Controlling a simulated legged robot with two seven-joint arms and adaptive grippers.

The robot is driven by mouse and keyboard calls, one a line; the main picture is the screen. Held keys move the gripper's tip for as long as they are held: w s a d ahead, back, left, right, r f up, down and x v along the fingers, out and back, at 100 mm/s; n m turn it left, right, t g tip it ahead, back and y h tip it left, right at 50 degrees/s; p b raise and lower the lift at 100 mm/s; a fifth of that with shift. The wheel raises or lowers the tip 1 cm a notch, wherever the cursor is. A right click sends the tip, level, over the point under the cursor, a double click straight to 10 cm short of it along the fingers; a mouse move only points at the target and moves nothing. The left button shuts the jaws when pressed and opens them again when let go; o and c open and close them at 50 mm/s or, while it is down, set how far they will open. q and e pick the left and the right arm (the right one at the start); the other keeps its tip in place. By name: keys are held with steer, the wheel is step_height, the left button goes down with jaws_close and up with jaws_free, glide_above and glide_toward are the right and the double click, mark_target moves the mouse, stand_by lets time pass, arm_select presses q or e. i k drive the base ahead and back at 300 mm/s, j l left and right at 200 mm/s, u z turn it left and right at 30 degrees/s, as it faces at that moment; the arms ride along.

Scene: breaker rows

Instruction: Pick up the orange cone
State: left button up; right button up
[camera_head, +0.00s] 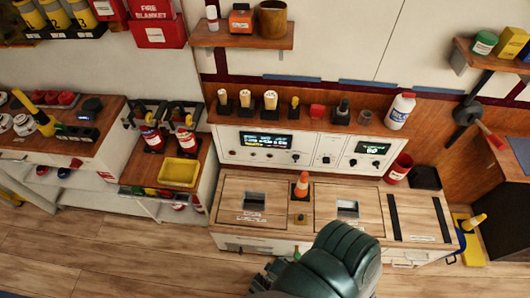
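The orange cone (302,184) has a white band and stands upright on the wood-topped counter (285,212), between two inset panels with dark recesses. A dark green arm of mine rises from the bottom edge, right of centre, and seems to be my right one. Its gripper parts (272,274) show low in the picture, nearer to me than the counter and apart from the cone. The fingers are small and partly hidden, so their opening is unclear. My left gripper is not in view.
Behind the cone is a white control panel (308,149) with displays and knobs. A red cup (398,169) and a black box (425,177) stand at the counter's right rear. A yellow tray (179,173) lies on the left counter. Wooden floor is open at lower left.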

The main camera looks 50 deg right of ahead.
mark_target(300, 191)
steer(key=j+z, duration=0.15)
steer(key=z, duration=1)
steer(key=l+z, duration=0.15)
steer(key=z, duration=0.75)
steer(key=i+j+z, duration=0.1)
steer(key=j+z, duration=0.15)
steer(key=z, duration=0.2)
steer(key=j+z, duration=0.25)
steer(key=z, duration=0.25)
